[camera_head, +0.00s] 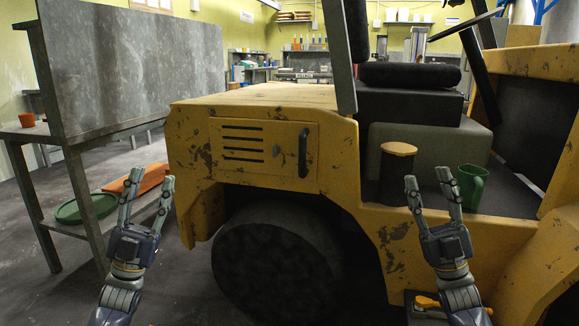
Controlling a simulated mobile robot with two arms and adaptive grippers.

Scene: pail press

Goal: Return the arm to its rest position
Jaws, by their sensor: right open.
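My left gripper (146,199) is open and empty, raised in front of the bench and the yellow vehicle's front corner. My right gripper (432,194) is open and empty, its fingers pointing up in front of the vehicle's step. A green mug (471,187) stands upright on the vehicle's floor, just right of the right fingertips in the picture. A yellow-lidded dark canister (398,165) stands behind and left of the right gripper. I cannot tell the exact gap between the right fingers and the mug.
The worn yellow vehicle (350,190) fills the middle and right, with a dark wheel (275,262) below. Floor between is clear.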

